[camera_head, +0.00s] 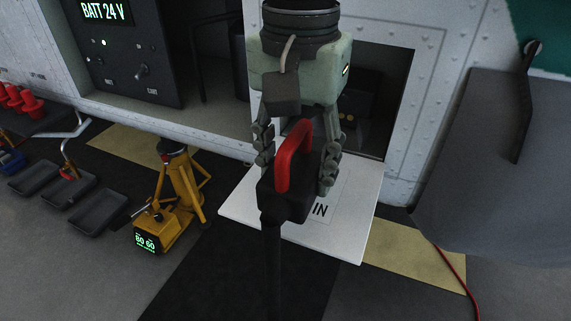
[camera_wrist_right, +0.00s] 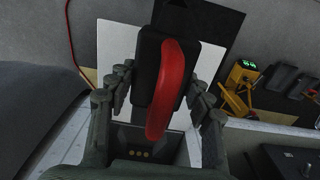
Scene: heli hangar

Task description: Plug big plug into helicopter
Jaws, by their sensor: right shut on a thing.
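The big plug (camera_head: 285,193) is a black block with a red handle and a thick dark cable hanging down from it. My right gripper (camera_head: 299,160) is shut on the plug, its fingers on both sides of the block. The plug also fills the middle of the right wrist view (camera_wrist_right: 166,85), between the fingers (camera_wrist_right: 160,95). The helicopter (camera_head: 417,100) has an open recess with a dark socket (camera_head: 350,112) inside, partly hidden behind my gripper. Gold contacts show in the recess in the wrist view (camera_wrist_right: 138,153). The plug is in front of the recess, apart from the socket. My left gripper is not in view.
A white hatch door (camera_head: 345,235) is folded down below the recess. A yellow jack (camera_head: 172,205) stands on the floor to the left, near grey trays (camera_head: 98,210). A black panel reading BATT 24 V (camera_head: 125,50) is at upper left. A grey rounded body (camera_head: 500,170) is at right.

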